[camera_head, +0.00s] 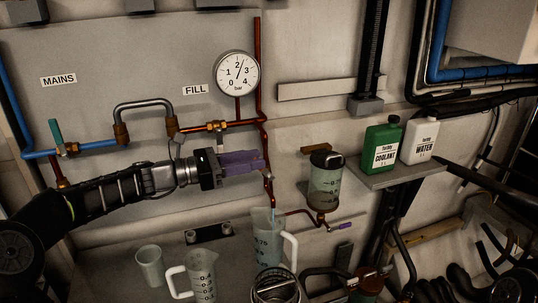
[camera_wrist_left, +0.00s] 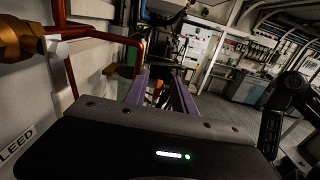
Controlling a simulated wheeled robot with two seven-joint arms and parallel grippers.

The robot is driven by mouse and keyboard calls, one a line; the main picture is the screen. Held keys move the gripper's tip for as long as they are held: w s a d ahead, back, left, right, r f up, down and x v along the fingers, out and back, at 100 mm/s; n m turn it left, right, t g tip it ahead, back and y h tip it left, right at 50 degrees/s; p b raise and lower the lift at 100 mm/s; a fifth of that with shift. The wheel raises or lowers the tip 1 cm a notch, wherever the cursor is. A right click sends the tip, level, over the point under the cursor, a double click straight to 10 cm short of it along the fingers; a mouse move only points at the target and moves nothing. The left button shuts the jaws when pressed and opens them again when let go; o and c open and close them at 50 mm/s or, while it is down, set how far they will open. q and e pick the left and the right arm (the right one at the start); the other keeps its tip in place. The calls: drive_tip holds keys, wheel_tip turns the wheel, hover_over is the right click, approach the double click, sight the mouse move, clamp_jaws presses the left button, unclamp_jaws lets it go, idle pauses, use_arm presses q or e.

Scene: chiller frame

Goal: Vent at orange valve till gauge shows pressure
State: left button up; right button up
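The round white gauge (camera_head: 238,73) is on the back panel, its needle a little past 2 bar. My left gripper (camera_head: 264,161) is in front of the panel below the gauge, its purple fingers apart and pointing right. The left wrist view also shows this gripper (camera_wrist_left: 161,76) with space between the fingers. A small orange shape (camera_wrist_left: 158,89) shows between them; I cannot tell whether it is a valve handle. A partly cut-off label reading "LEED" (camera_wrist_left: 16,146) is beside the gripper. No orange valve handle is clearly visible in the head view; my gripper may hide it. My right gripper is not visible.
Copper pipe (camera_head: 266,185) runs down beside the gripper. A clear vessel (camera_head: 325,187) hangs to the right. Measuring jugs (camera_head: 201,273) stand below. Green coolant (camera_head: 381,146) and white water (camera_head: 419,140) containers stand on a shelf. A teal-handled valve (camera_head: 56,132) is left.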

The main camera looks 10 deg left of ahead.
use_arm(q)
drive_tip(key=shift+p+x, duration=0.4)
drive_tip(key=shift+x, duration=1.9)
drive_tip(key=shift+c, duration=0.3)
clamp_jaws()
